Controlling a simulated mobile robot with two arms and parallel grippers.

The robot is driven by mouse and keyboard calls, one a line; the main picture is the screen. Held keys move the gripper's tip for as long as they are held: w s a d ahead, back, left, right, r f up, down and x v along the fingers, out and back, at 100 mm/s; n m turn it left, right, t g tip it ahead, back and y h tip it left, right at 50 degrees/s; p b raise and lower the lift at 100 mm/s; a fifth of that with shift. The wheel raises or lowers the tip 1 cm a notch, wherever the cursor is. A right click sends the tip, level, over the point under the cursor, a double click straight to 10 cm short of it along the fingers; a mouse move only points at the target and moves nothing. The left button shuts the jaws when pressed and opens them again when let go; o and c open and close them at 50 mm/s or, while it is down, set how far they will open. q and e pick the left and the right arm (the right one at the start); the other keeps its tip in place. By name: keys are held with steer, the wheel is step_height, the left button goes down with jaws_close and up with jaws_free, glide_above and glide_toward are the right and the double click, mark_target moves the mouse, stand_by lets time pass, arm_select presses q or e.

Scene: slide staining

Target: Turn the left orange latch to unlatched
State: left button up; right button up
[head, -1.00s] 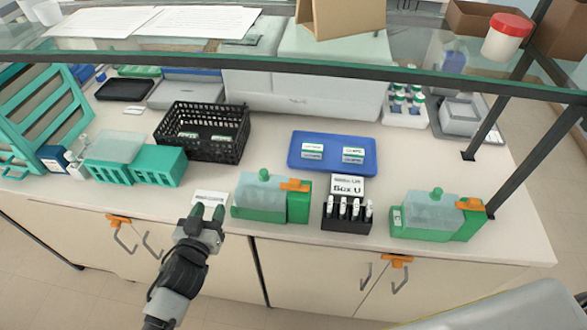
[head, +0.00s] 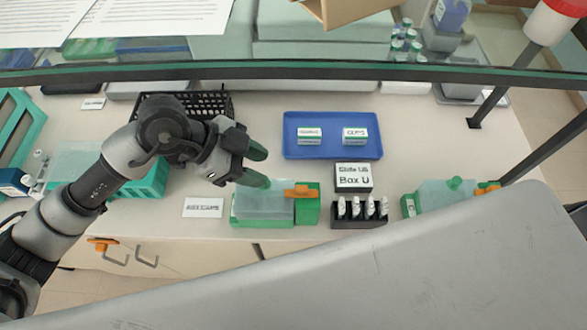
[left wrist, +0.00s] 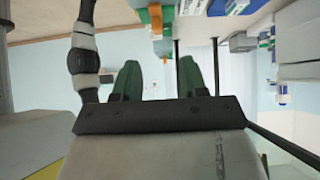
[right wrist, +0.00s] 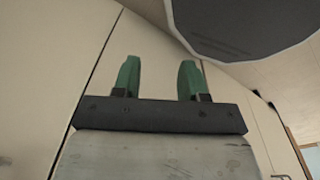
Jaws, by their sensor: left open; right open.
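A green box with a clear lid (head: 262,207) stands near the counter's front edge, with an orange latch (head: 300,191) lying crosswise on its right part. A second green box (head: 440,197) stands to the right, with another orange latch (head: 487,188) partly hidden by a grey surface. An orange piece (head: 103,245) also sits on the cabinet front at left. My left gripper (head: 262,166) is open and empty above the left box's lid, left of its latch. Its fingers show in the left wrist view (left wrist: 160,80). My right gripper (right wrist: 160,80) is open and empty, facing pale cabinet fronts.
A black vial rack (head: 358,222) stands right of the left box, with a labelled box (head: 353,178) behind it. A blue tray (head: 330,148) and a black basket (head: 222,103) lie behind. A glass shelf edge (head: 300,70) crosses above. A white label card (head: 203,207) lies left.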

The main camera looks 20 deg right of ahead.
mark_target(301, 188)
arm_select(q)
steer(key=s+d+f, duration=0.1)
steer(key=d+f+p, duration=0.1)
steer(key=d, duration=0.1)
steer(key=shift+s+f, duration=0.25)
steer(key=shift+s, duration=0.1)
steer(key=p+x, duration=0.1)
steer(key=x, duration=0.5)
steer(key=shift+w+d+f, duration=0.1)
steer(key=shift+f, duration=0.15)
arm_select(e)
steer(key=shift+s+a+r, duration=0.15)
steer(key=shift+s+r, duration=0.1)
steer(key=shift+r, duration=0.35)
steer(key=shift+s+a+r, duration=0.1)
steer(key=shift+s+r, duration=0.1)
steer(key=shift+r, duration=0.35)
arm_select(q)
jaws_close()
arm_select(e)
steer(key=shift+d, duration=0.2)
